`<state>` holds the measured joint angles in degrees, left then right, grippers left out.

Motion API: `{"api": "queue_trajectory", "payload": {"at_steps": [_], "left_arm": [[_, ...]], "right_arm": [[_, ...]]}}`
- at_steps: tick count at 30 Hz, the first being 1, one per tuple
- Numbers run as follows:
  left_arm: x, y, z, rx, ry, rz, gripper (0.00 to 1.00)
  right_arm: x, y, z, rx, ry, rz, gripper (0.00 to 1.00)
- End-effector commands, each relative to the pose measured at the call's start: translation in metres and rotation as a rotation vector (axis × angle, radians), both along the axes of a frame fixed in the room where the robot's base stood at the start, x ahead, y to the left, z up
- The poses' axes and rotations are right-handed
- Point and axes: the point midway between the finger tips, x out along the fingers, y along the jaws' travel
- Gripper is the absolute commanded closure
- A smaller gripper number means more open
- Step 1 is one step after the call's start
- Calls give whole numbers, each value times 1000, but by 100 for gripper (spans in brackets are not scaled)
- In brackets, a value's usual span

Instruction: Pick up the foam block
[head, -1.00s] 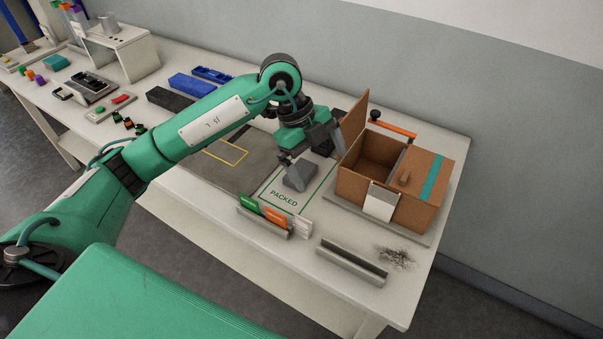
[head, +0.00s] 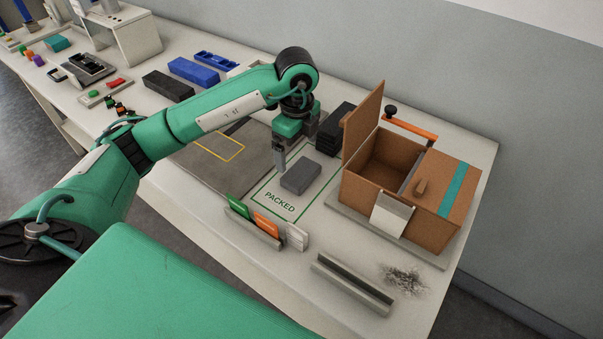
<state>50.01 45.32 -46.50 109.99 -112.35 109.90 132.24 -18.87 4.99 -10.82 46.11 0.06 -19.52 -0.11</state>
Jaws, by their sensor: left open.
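A grey block (head: 300,177), which looks like the foam block, lies inside the green outline marked PACKED (head: 280,203) on the bench. My left gripper (head: 297,150) is open and empty, pointing down just behind the block and to its left. One finger shows clearly; the other is partly covered by the gripper body. I see no contact with the block, though the exact gap is hard to judge. My right gripper is not in view.
An open cardboard box (head: 400,180) with a raised flap stands right of the outline. A dark stack (head: 335,128) sits behind the gripper. A card holder (head: 254,231) and an empty grey rail (head: 352,283) lie in front. Dark debris (head: 405,280) marks the front right.

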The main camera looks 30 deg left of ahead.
Motion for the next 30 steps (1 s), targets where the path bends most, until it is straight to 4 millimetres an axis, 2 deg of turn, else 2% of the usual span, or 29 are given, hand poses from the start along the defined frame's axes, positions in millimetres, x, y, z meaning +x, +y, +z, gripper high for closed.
{"api": "queue_trajectory", "payload": {"at_steps": [3,11,19,23,28,30], "left_arm": [[0,0,-18,-1,2,0,0],[0,-3,-38,-2,2,-1,0],[0,-8,-75,-2,0,0,0],[0,-8,-81,0,-1,-2,0],[0,-8,-81,-1,-1,-2,0],[0,-8,-81,-1,-1,-2,14]], "right_arm": [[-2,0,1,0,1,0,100],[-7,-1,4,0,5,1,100],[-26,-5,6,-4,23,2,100],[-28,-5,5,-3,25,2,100],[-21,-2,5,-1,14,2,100],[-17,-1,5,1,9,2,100]]}}
